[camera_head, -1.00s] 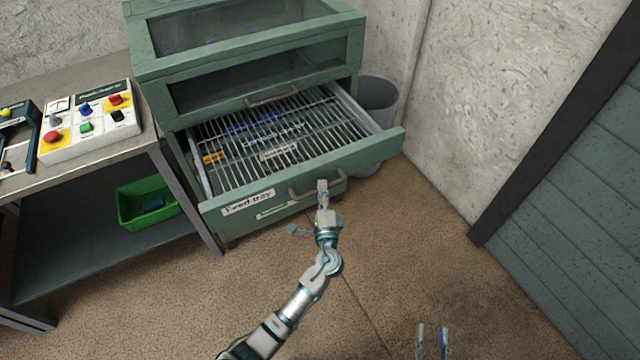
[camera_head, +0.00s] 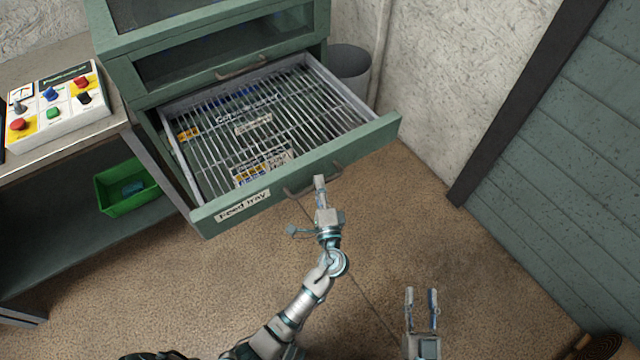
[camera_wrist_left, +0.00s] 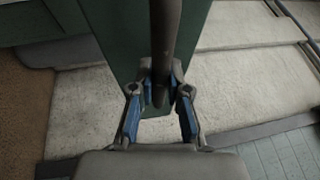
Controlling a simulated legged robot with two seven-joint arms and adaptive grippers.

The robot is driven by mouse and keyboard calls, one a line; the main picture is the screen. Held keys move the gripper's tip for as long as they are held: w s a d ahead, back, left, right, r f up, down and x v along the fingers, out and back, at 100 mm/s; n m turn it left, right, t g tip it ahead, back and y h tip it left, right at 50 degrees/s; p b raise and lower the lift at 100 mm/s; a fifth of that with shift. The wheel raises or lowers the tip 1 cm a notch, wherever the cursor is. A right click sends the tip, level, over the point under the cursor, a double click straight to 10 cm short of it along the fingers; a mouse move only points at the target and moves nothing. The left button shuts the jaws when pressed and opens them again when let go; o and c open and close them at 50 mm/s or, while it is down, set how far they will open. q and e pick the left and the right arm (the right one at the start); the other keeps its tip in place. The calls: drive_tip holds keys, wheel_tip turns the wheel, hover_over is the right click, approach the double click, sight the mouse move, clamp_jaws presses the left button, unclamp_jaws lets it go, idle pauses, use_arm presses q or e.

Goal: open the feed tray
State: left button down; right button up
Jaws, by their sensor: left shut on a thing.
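The feed tray (camera_head: 358,146) is a green drawer with a wire grid inside and a "Feed tray" label on its front. It is pulled well out of the green cabinet (camera_head: 157,85). My left gripper (camera_head: 320,182) is at the tray's front, shut on the dark bar handle (camera_head: 297,191). In the left wrist view the handle (camera_wrist_left: 165,45) runs between the blue-padded fingers (camera_wrist_left: 160,95). The gripper hides part of the handle in the head view. My right gripper (camera_head: 422,296) is at the lower right, open and empty, above the floor.
A bench (camera_head: 60,150) with a button panel (camera_head: 55,105) stands left of the cabinet, a green bin (camera_head: 127,188) on its lower shelf. A grey bucket (camera_head: 349,66) stands behind the tray's right side. Brown floor (camera_head: 400,220) is clear in front.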

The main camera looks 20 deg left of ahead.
use_arm(q)
drive_tip(key=c, duration=1.3)
unclamp_jaws()
drive_tip(key=shift+w+a+f, duration=0.1)
drive_tip(key=shift+f, duration=0.05)
drive_tip(key=shift+c, duration=0.2)
drive_tip(key=shift+o, duration=1)
drive_tip(key=shift+a, duration=0.2)
use_arm(e)
drive_tip(key=shift+w+a, duration=0.1)
drive_tip(key=shift+a, duration=0.35)
use_arm(q)
drive_tip(key=shift+d, duration=0.15)
use_arm(e)
drive_tip(key=shift+f, duration=0.1)
use_arm(q)
drive_tip(key=shift+s+d, duration=0.2)
drive_tip(key=v, duration=1.1)
drive_tip(key=shift+f, duration=0.15)
use_arm(e)
drive_tip(key=shift+d, duration=0.25)
use_arm(q)
drive_tip(key=shift+s, duration=0.15)
